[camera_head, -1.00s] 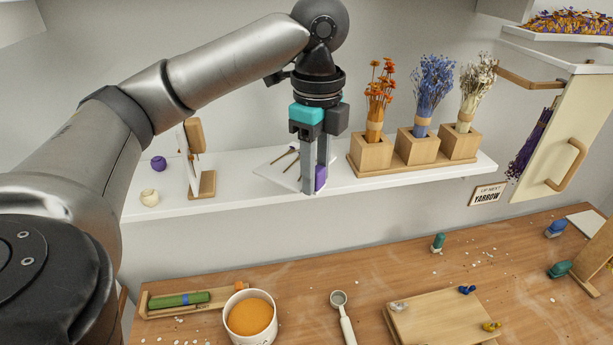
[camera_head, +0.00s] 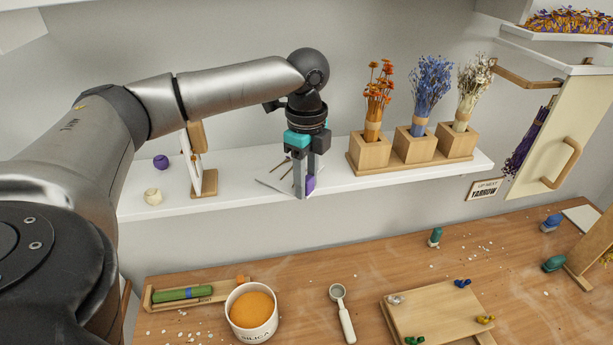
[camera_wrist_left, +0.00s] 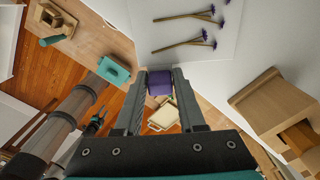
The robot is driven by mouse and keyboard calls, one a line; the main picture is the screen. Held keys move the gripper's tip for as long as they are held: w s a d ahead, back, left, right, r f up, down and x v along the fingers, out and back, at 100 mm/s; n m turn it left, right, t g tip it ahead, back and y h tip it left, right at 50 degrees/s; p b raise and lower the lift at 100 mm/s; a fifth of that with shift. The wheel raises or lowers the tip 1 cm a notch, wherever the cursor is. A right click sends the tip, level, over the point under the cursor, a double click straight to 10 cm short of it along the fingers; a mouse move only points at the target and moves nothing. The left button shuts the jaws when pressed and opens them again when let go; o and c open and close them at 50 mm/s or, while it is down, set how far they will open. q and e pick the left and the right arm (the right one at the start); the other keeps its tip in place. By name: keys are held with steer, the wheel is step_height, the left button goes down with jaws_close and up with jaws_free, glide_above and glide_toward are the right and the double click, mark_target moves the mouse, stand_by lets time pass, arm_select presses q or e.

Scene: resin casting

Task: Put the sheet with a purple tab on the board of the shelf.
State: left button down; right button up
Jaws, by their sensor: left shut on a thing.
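My left gripper (camera_head: 304,192) is shut on the purple tab (camera_head: 310,184) and points down at the front edge of the shelf's white board (camera_head: 238,174). The pale sheet (camera_head: 271,185) reaches left from the fingers over the board. I cannot tell whether it touches the board. In the left wrist view the purple tab (camera_wrist_left: 160,84) sits between the fingers (camera_wrist_left: 160,92), and the sheet (camera_wrist_left: 185,30) carries purple flowers on thin stems. The gripper partly hides the sheet in the head view. My right gripper is not in view.
A wooden stand with dried flowers in blocks (camera_head: 410,160) is right of the gripper on the board. An upright white panel on a wooden foot (camera_head: 205,184) and two small balls (camera_head: 161,162) are left. Below is a worktable (camera_head: 390,266) with a silica tub (camera_head: 251,312).

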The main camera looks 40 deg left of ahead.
arm_select(q)
steer(key=shift+f, duration=0.1)
steer(key=c, duration=0.5)
jaws_free()
steer(key=shift+r+b, duration=0.35)
steer(key=shift+r, duration=3.55)
